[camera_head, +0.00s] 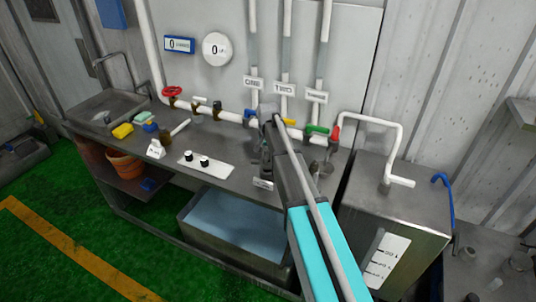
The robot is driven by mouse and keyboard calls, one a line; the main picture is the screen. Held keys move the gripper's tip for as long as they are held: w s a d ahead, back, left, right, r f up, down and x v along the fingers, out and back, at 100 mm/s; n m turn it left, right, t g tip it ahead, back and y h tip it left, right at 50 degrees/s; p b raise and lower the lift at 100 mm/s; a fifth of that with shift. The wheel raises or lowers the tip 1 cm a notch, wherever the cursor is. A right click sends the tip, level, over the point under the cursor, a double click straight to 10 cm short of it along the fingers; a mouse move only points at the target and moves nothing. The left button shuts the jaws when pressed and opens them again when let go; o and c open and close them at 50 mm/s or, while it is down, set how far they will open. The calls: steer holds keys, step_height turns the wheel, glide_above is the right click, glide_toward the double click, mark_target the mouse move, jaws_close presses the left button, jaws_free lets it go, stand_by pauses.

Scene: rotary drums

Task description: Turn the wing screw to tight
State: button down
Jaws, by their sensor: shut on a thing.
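My gripper (268,122) is at the pipe along the back of the metal bench, between a blue valve handle (249,113) and a yellow valve handle (288,122). It is seen from behind, with my arm reaching up from the bottom of the picture. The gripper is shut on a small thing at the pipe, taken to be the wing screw. The wing screw itself is hidden behind the gripper, so its angle cannot be told.
A green handle (317,130) and a red handle (335,136) are close on the right. A red wheel (172,92) is at left. A metal tank (400,205) with a bent white pipe stands at right. A water trough (200,222) is below the bench (225,150).

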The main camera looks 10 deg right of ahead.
steer(key=shift+m, duration=0.4)
steer(key=c, duration=0.6)
jaws_free()
steer(key=shift+n, duration=0.4)
